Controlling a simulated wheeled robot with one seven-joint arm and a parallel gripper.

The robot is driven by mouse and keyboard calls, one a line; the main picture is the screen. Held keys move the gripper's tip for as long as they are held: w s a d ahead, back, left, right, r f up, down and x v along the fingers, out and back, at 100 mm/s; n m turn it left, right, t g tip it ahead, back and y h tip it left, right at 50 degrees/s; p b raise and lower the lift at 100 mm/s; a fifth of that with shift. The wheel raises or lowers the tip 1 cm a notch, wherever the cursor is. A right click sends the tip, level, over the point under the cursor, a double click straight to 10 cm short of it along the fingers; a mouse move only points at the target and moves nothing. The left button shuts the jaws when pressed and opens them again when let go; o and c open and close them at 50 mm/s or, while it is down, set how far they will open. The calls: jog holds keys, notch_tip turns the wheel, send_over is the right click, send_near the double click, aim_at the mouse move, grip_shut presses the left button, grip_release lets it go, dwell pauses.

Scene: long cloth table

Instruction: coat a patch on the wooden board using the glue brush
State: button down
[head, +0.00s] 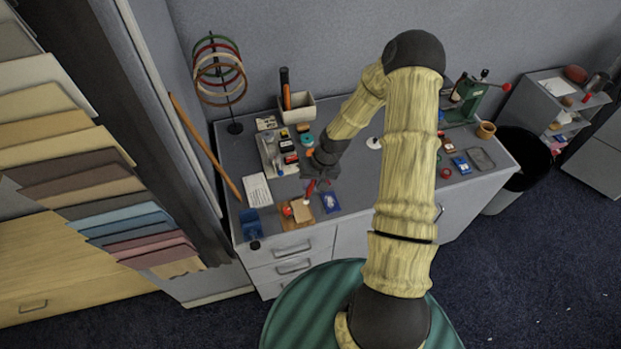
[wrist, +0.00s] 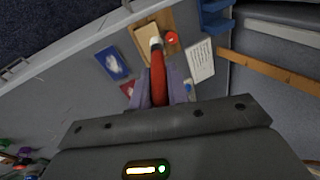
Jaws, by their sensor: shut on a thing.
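My gripper (head: 318,182) is shut on the glue brush, whose red handle (head: 310,189) points down toward the board. In the wrist view the brush (wrist: 158,78) extends from between my fingers (wrist: 161,92), with its pale tip over the wooden board (wrist: 165,20). The board (head: 291,224) lies near the table's front edge and carries a lighter tan piece (head: 303,212). A small red round thing (wrist: 172,38) sits on the board beside the brush tip. I cannot tell whether the tip touches the tan piece.
A blue card (head: 330,202) lies right of the board, and a white sheet (head: 257,190) lies behind it to the left. A blue holder (head: 250,222) stands at the left front. A tray of small items (head: 280,152) and a ring stand (head: 234,127) are behind.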

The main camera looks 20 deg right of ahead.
jog(key=shift+f, duration=0.1)
notch_tip(320, 180, down, 5)
jog(key=b, duration=0.3)
jog(key=shift+b, duration=0.3)
jog(key=shift+n, duration=0.8)
jog(key=f+b, duration=0.1)
jog(key=s+a+f+b, duration=0.1)
jog(key=f+b, duration=0.1)
jog(key=a+f+b, duration=0.1)
jog(key=f+b, duration=0.1)
jog(key=shift+s+a, duration=0.1)
jog(key=shift+s, duration=0.1)
